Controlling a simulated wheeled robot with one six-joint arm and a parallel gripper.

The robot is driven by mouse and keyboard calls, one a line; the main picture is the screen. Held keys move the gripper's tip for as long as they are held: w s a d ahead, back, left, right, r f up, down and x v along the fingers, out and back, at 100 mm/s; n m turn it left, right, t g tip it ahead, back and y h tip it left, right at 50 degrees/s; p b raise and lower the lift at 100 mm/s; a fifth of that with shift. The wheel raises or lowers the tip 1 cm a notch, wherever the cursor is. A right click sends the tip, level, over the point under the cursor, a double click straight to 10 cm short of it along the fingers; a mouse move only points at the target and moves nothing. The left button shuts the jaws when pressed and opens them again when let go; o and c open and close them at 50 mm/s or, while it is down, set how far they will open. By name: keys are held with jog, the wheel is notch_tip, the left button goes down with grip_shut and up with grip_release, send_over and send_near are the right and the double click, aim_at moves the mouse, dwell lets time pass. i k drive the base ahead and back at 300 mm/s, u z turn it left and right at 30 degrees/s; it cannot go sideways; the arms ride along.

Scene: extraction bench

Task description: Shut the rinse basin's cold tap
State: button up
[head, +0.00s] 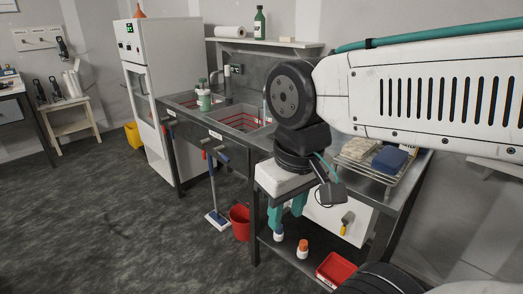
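The rinse basin (238,121) is a steel sink with red lines on its inner walls, set in the grey bench left of my arm. A grey upright tap fitting (228,86) stands at its back left. I cannot tell its cold handle, or whether it is on or off. A thin pale upright piece (264,110) shows at the basin's right, partly behind my arm. My gripper (287,213) points down in front of the bench, apart from the basin and tap. Its two teal fingers are spread with a gap, and nothing shows between them.
A green-and-white bottle (204,100) stands left of the basin. A wire rack (352,165) with a blue sponge-like block (390,159) is at the right.

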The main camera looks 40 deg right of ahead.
aim_at(217, 150)
jog(key=z, duration=0.4)
jog(key=i, duration=1)
jog(key=k, duration=1)
jog(key=u, duration=1.3)
jog(key=i, duration=1.1)
jog(key=z, duration=1.8)
